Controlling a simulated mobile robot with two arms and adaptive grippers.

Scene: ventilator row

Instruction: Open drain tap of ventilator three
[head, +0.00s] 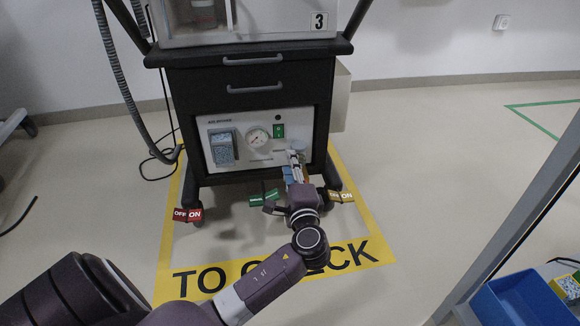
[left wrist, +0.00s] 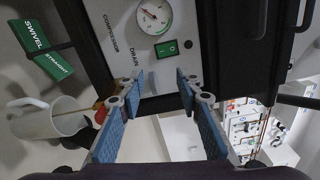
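Ventilator three (head: 250,90) stands ahead, with the number plate 3 at its top right. Its lower compressor panel (head: 240,168) carries a round gauge (head: 258,138) and a green switch (head: 279,130). My left gripper (head: 296,165) is in front of the panel's lower right part and hides it. In the left wrist view the two blue-padded fingers (left wrist: 155,95) are apart, with nothing clearly held between them. The word DRAIN shows on the panel (left wrist: 112,20) just beyond the fingers. The drain tap itself I cannot make out clearly. My right gripper is out of view.
A white cup-like vessel (left wrist: 50,122) is left of the fingers. Green swivel tags (head: 263,198), red OFF/ON tags (head: 188,215) and yellowish tags (head: 340,196) sit low by the cart's wheels. A blue bin (head: 515,302) is at the lower right. Floor around the cart is mostly clear.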

